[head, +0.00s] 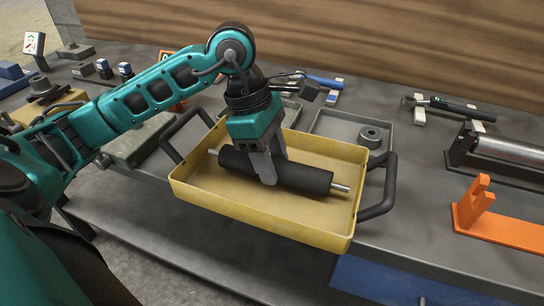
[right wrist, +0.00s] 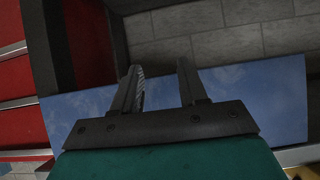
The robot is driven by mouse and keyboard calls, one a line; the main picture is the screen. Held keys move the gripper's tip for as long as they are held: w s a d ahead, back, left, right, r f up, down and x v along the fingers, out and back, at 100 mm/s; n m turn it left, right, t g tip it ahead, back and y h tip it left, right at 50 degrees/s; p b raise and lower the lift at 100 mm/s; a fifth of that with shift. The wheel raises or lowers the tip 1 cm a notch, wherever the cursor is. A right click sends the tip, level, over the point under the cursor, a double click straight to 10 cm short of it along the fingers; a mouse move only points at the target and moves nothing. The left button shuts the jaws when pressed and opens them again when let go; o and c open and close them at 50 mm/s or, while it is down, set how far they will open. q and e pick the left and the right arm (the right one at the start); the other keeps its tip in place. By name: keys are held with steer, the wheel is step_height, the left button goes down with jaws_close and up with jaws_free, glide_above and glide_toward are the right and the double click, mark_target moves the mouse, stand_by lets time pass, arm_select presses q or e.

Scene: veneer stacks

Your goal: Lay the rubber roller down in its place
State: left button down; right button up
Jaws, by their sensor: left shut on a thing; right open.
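The rubber roller (head: 303,178) is a black cylinder with thin metal shaft ends. In the head view it lies lengthwise inside the yellow tray (head: 262,230), or just above its floor; I cannot tell which. My left gripper (head: 268,180) comes down from above and is shut on the roller near its middle, hiding part of it. My right gripper (right wrist: 160,88) shows only in the right wrist view, open, with nothing between its fingers.
The yellow tray has black handles at both ends, the right one (head: 380,195) over the bench. An orange bracket (head: 490,225) stands at the right. Behind it a metal roller (head: 510,150) sits in a dark holder. A grey tray (head: 345,125) holds a ring.

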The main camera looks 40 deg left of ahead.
arm_select(q)
steer(key=shift+r, duration=0.1)
stand_by(0.3)
steer(key=shift+d+f+b, duration=0.1)
steer(key=shift+f+b, duration=0.35)
steer(key=shift+c, duration=2.3)
jaws_free()
